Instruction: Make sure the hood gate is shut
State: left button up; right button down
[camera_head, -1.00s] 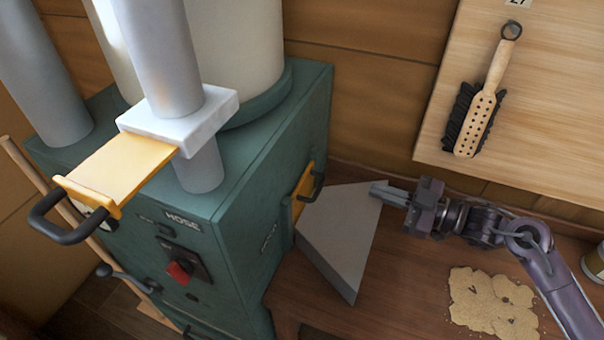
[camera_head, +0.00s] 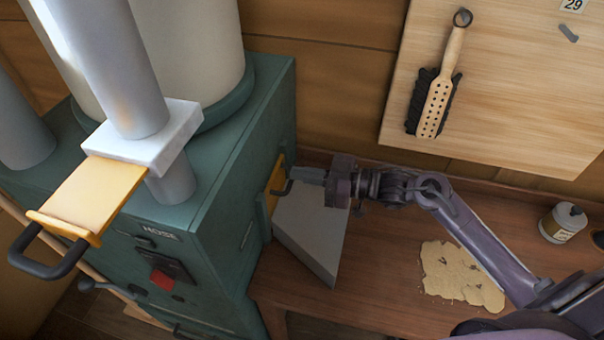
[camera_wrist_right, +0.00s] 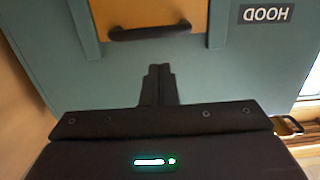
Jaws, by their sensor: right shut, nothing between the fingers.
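The hood gate (camera_head: 274,184) is a yellow plate with a black handle on the right side of the green cabinet, above the grey wedge-shaped hood. In the right wrist view the yellow plate (camera_wrist_right: 150,12) and its black bar handle (camera_wrist_right: 155,32) show at the top, beside an upside-down HOOD label (camera_wrist_right: 266,14). How far the plate stands out is hard to tell. My right gripper (camera_head: 302,174) is shut and empty, its fingertips close to the handle. In the wrist view the fingertips (camera_wrist_right: 160,70) point at the handle with a small apparent gap. My left gripper is out of view.
The grey hood (camera_head: 310,230) lies below my right gripper. A brush (camera_head: 435,100) hangs on a board; a jar (camera_head: 562,222) and tan crumbs (camera_head: 460,275) are on the bench.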

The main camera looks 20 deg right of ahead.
jog(key=shift+a+f, duration=0.1)
jog(key=shift+f, duration=0.9)
notch_tip(320, 180, down, 4)
jog(key=b, duration=0.3)
jog(key=shift+f, duration=0.25)
jog(key=shift+s, duration=0.1)
